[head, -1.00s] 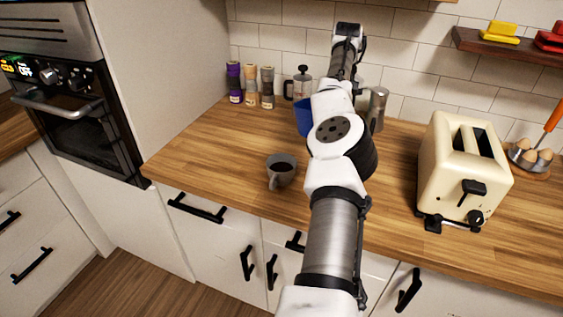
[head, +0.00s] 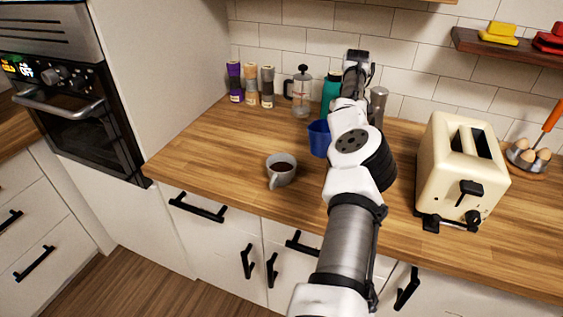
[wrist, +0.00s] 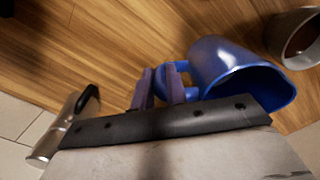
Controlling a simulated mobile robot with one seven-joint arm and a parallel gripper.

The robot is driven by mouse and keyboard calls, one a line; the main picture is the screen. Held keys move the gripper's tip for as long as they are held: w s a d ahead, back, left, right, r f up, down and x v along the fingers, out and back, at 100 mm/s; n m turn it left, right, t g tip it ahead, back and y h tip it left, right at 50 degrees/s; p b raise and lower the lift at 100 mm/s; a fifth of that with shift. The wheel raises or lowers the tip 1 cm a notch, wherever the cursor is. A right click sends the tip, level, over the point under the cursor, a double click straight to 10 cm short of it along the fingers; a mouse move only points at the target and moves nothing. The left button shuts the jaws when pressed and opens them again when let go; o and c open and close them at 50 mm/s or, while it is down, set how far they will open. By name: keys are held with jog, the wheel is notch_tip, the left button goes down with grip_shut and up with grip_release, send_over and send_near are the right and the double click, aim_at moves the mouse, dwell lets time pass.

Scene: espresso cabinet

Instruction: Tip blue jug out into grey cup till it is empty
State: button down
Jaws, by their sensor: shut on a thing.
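The blue jug (head: 318,139) is at the right of the grey cup in the head view, partly behind my arm. In the wrist view the jug (wrist: 222,62) has its mouth towards the lower right; what is inside cannot be made out. My gripper (wrist: 160,84) is shut on the jug's handle; the head view hides its fingers behind my arm. The grey cup (head: 281,176) stands upright on the counter, apart from the jug, with dark liquid inside. It also shows at the upper right of the wrist view (wrist: 303,52). No stream of liquid shows between them.
A cream toaster (head: 452,165) stands to the right on the wooden counter (head: 215,150). At the back are several spice jars (head: 251,85), a French press (head: 301,92), a teal bottle (head: 330,92) and a metal container (head: 377,105). The counter left of the cup is clear.

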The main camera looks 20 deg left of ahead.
jog(key=shift+d+f, duration=0.4)
jog(key=shift+f, duration=0.3)
jog(key=shift+w+d+f+n, duration=0.1)
jog(key=shift+w+f+n, duration=0.1)
jog(key=shift+f+n, duration=0.15)
jog(key=shift+d+f+p, duration=0.35)
jog(key=shift+f, duration=0.35)
